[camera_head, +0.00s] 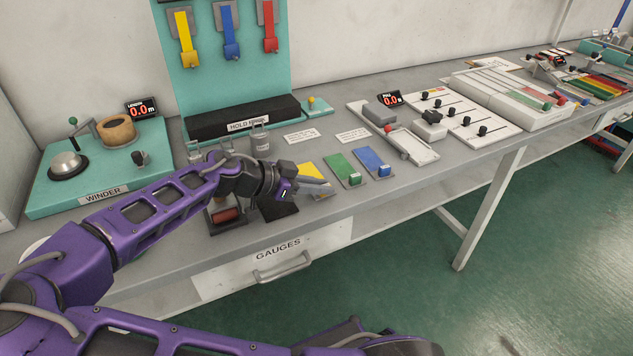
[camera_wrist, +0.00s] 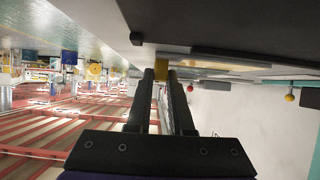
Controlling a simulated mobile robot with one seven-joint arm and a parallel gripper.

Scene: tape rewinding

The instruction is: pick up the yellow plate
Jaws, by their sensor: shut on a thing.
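The yellow plate (camera_head: 309,170) lies on the bench top near its front edge, left of the green and blue plates. In the wrist view my gripper's fingers (camera_wrist: 162,72) are close together, shut on the yellow plate, but the grip point is mostly hidden. I cannot tell whether the plate is raised off the bench.
The green plate (camera_head: 346,170) and blue plate (camera_head: 373,163) lie close on the right. A dark block with a red roller (camera_head: 225,215) is beside my wrist. The winder (camera_head: 100,165) stands left. The hook board (camera_head: 235,70) rises behind. A drawer (camera_head: 275,265) is below.

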